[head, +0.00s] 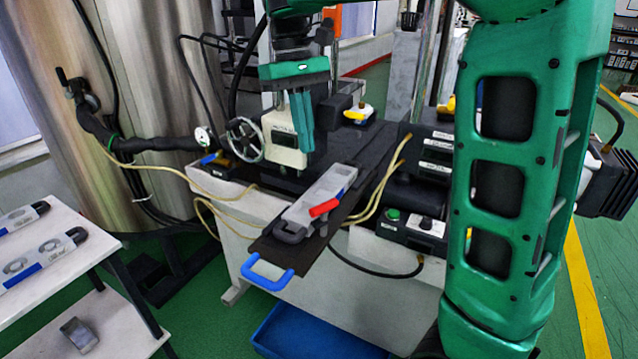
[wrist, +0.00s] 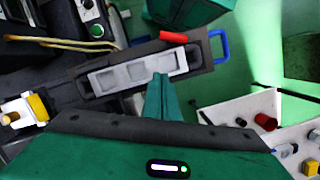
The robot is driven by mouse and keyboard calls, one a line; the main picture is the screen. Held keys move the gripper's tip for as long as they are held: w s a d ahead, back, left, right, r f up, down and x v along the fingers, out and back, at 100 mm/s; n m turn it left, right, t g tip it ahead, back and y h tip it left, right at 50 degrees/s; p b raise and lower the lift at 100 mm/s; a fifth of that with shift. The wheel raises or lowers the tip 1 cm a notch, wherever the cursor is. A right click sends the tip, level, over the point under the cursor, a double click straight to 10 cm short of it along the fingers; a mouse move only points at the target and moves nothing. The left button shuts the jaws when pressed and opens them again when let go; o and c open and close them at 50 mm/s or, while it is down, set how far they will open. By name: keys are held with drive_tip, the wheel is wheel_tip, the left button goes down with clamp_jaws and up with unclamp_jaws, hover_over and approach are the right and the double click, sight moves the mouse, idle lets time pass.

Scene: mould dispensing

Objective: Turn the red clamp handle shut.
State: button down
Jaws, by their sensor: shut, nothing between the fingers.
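The red clamp handle (head: 325,207) lies along the near right side of a grey mould (head: 318,192) on a dark sliding plate (head: 290,248). In the wrist view the red handle (wrist: 173,36) sticks out past the mould's (wrist: 108,79) upper long edge, near the blue-handled end. My gripper (head: 304,150) is shut and empty, pointing down, and appears above and behind the mould in the head view. In the wrist view my gripper's (wrist: 160,80) fingertips overlap the mould's lower edge, on the side away from the red handle. I see no contact with the handle.
A blue pull handle (head: 268,272) forms the plate's front end. Behind stand a machine with a handwheel (head: 244,139) and yellow hoses (head: 385,190). A white table (head: 60,280) with more moulds stands left. A blue bin (head: 310,335) sits below on the floor.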

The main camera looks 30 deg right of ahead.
sight(324, 220)
drive_tip(key=x, duration=0.7)
drive_tip(key=shift+s+d+f, duration=0.1)
drive_tip(key=shift+s+f, duration=0.05)
drive_tip(key=shift+f, duration=0.15)
drive_tip(key=shift+s+d+f, duration=0.1)
drive_tip(key=shift+s, duration=0.5)
drive_tip(key=shift+s+d+f, duration=0.1)
drive_tip(key=shift+s+d, duration=0.05)
drive_tip(key=shift+s, duration=0.4)
drive_tip(key=shift+s+d+f, duration=0.15)
drive_tip(key=shift+s+f, duration=0.05)
drive_tip(key=shift+s, duration=0.55)
drive_tip(key=shift+d, duration=0.15)
